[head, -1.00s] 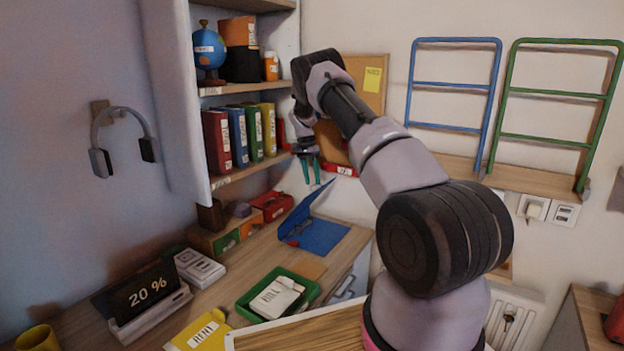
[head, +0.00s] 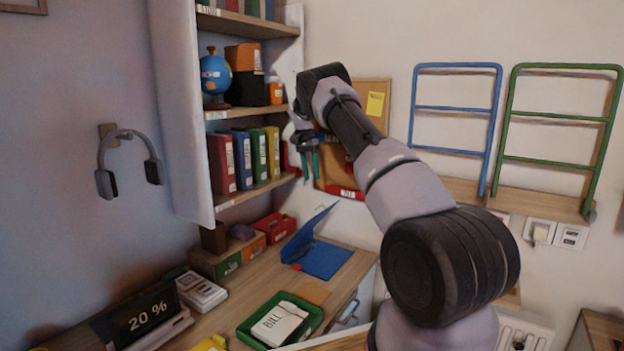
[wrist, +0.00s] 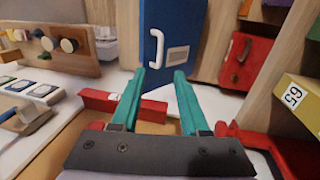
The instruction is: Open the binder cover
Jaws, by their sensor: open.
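The blue binder (head: 326,262) lies on the desk in the head view. Its cover (head: 305,234) stands tilted up along the left side, partly open. My gripper (head: 310,174) is above and behind the binder in the picture, in front of the shelf and corkboard, apart from the binder. Its teal fingers are open and empty; they also show in the wrist view (wrist: 167,78). I cannot make out the binder in the wrist view, where a blue panel with a white handle (wrist: 158,48) is beyond the fingertips.
A shelf (head: 242,194) with several upright binders is left of my gripper. On the desk are a green tray (head: 250,335) with a white "BILL" item (head: 278,324), a red box (head: 275,226) and a "20 %" display (head: 145,315). A corkboard (head: 372,118) hangs behind.

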